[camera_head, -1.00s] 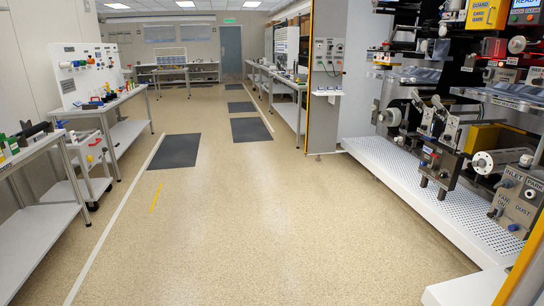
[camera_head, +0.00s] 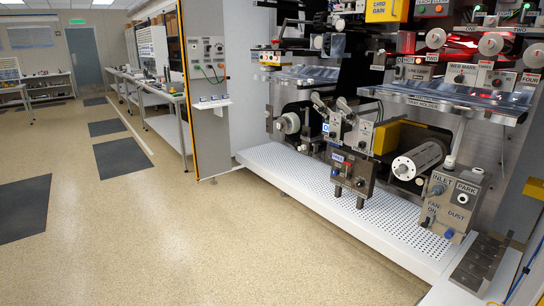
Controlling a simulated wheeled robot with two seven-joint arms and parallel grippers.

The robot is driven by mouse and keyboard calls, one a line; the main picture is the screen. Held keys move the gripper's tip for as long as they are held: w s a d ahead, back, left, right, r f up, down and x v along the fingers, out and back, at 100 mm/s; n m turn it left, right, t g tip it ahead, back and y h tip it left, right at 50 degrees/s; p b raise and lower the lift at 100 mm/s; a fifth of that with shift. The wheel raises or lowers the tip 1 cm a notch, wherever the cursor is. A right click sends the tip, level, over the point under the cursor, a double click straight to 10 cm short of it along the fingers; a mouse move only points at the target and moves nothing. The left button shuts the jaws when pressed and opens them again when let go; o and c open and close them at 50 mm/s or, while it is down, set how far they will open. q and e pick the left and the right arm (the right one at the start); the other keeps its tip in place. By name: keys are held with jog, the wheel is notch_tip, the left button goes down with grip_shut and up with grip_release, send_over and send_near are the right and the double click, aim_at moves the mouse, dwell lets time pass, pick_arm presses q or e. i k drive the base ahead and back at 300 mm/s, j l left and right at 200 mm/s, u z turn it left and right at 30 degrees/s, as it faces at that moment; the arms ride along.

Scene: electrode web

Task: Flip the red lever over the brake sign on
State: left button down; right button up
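I cannot make out a red lever or a readable brake sign at this size. The machine on the right carries several labelled panels. Two small grey panels, one on the left (camera_head: 335,127) and one on the right (camera_head: 364,136), have pale levers standing up at their tops. Below them hangs a grey box (camera_head: 350,173) with a blue label and small red and dark knobs. A panel at the right (camera_head: 452,203) reads INLET, PARK, FAN ON and DUST.
A white perforated platform (camera_head: 300,178) runs along the machine's foot. A grey cabinet (camera_head: 207,75) with a small shelf stands to its left. Workbenches (camera_head: 160,100) line the aisle farther back. The speckled floor (camera_head: 200,245) ahead is open, with dark mats (camera_head: 120,158) at the left.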

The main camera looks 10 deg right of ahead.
aim_at(347, 163)
jog(key=i+l+z, duration=0.2)
jog(key=i, duration=0.6)
jog(key=i+j+z, duration=0.1)
jog(key=i+z, duration=0.15)
jog(key=i, duration=0.5)
jog(key=i+j+z, duration=0.2)
jog(key=i, duration=0.6)
jog(key=i+l+z, duration=0.15)
jog(key=i+z, duration=0.25)
jog(key=i, duration=0.35)
jog(key=i+j+z, duration=0.1)
jog(key=i+z, duration=0.35)
jog(key=i, duration=0.3)
jog(key=i+l, duration=0.15)
jog(key=i, duration=0.2)
jog(key=i+l+u, duration=0.1)
jog(key=i, duration=0.25)
